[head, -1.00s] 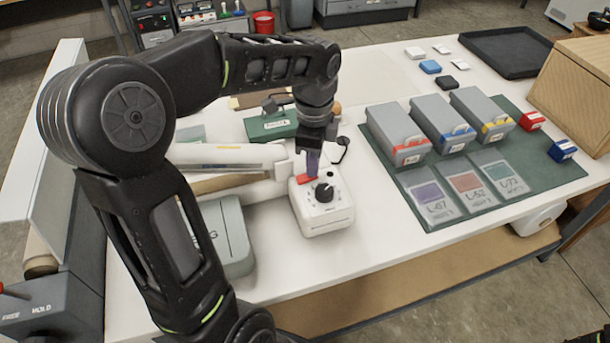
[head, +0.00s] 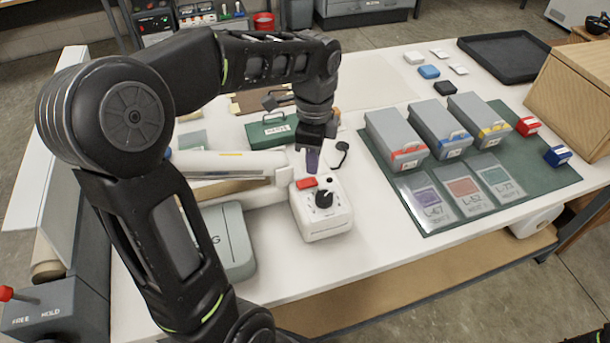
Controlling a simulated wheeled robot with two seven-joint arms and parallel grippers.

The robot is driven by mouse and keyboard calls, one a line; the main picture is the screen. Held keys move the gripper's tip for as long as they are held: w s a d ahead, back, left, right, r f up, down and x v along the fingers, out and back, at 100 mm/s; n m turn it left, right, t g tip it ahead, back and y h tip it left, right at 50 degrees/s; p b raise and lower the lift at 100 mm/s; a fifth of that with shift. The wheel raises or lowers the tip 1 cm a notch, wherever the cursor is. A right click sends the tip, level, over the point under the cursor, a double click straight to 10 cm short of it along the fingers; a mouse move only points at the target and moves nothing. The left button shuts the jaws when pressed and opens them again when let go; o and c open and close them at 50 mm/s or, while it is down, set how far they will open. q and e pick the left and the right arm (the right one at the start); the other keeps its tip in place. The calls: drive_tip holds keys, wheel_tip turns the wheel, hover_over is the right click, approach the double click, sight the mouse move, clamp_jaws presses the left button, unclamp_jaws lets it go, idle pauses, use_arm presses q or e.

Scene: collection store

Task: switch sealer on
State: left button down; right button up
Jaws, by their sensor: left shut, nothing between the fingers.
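The sealer is a white unit with a long pale arm (head: 225,165) reaching left. Its control box (head: 323,222) carries a red rocker switch (head: 306,183) at its back left and a black knob (head: 324,197). The red switch shows fully, but I cannot tell whether it is on or off. My left gripper (head: 312,168) points down just behind and above the switch. Its fingers are shut and empty, and look apart from the switch.
A green case (head: 271,130) stands behind the sealer. A grey case (head: 230,240) lies left of the control box. Grey bins (head: 396,137) with coloured handles stand on a green mat (head: 545,178) at right. The white table (head: 370,250) is clear between the box and the mat.

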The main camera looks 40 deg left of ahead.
sight(313, 181)
use_arm(q)
drive_tip(key=shift+r+p, duration=1.2)
drive_tip(key=shift+r, duration=0.6)
